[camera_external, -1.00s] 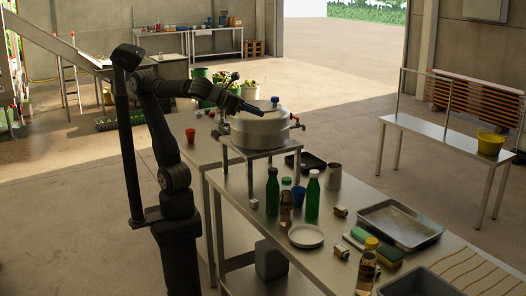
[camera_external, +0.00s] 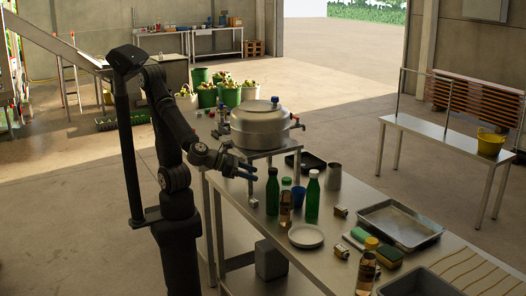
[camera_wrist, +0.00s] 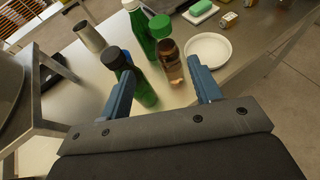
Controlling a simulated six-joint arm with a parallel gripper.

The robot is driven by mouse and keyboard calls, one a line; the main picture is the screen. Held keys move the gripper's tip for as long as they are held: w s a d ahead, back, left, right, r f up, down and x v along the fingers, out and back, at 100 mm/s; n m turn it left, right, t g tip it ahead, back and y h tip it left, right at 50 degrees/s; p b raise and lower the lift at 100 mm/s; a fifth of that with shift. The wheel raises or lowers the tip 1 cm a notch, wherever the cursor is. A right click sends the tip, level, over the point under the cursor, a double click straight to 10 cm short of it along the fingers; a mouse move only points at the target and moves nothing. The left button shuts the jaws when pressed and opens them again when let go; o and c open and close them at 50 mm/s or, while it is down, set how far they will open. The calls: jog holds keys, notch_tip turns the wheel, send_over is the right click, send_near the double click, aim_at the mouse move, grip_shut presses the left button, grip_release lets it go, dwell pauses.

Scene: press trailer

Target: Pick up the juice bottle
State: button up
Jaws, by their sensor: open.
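A small amber bottle with a green cap (camera_external: 285,211) stands on the steel table between two green bottles, the left one (camera_external: 272,193) and the right one (camera_external: 312,202). Another amber bottle with a yellow cap (camera_external: 366,275) stands nearer the front. I cannot tell from labels which is the juice bottle. My gripper (camera_external: 251,172) is open and empty, just left of the left green bottle. In the wrist view, the near green bottle (camera_wrist: 146,90), partly behind the left finger, and the amber bottle (camera_wrist: 171,66) show beyond and between the fingers (camera_wrist: 161,80); no contact is clear.
A large metal pot (camera_external: 262,128) stands on a raised stand behind my gripper. A white plate (camera_external: 305,236), blue cup (camera_external: 298,198), metal cup (camera_external: 333,176), sponges and a steel tray (camera_external: 400,222) crowd the table to the right.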

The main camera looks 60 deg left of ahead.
send_over(286, 202)
jog(key=s+a, duration=0.2)
jog(key=a, duration=0.3)
notch_tip(286, 202, down, 4)
jog(key=shift+d+r+x, duration=0.1)
jog(key=shift+d+x, duration=0.05)
jog(key=shift+x, duration=1.45)
jog(key=shift+d+r+x, duration=0.1)
jog(key=shift+d+x, duration=0.05)
jog(key=shift+x, duration=1.4)
grip_shut()
